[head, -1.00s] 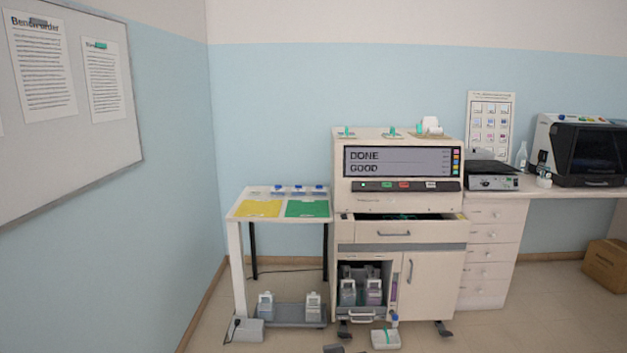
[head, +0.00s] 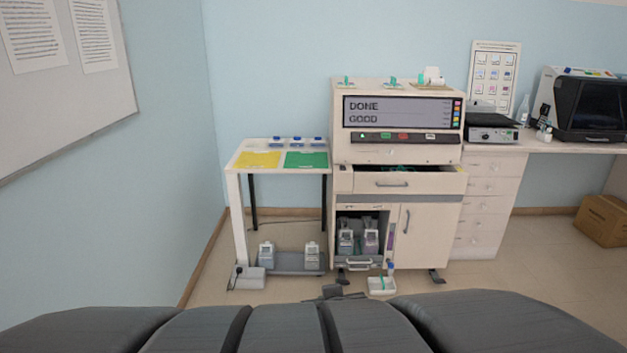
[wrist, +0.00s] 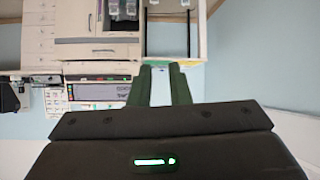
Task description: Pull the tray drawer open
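The tray drawer (head: 405,182) is the wide cream drawer below the display of the staining machine (head: 397,120). Its front stands out a little, and something green shows inside behind its top edge. It has a grey bar handle (head: 392,184). In the wrist view, which is upside down, the drawer front (wrist: 85,53) and its handle (wrist: 103,51) lie left of the fingers, farther away. My gripper (wrist: 160,72) has its two dark fingers apart with nothing between them. It is not touching the drawer. I cannot make out the fingers in the head view.
A side table (head: 232,165) with yellow and green mats stands left of the machine. Below the drawer are an open compartment with bottles and a cabinet door (head: 425,233). A small white tray (head: 381,286) sits on the floor in front. A counter (head: 560,148) extends right.

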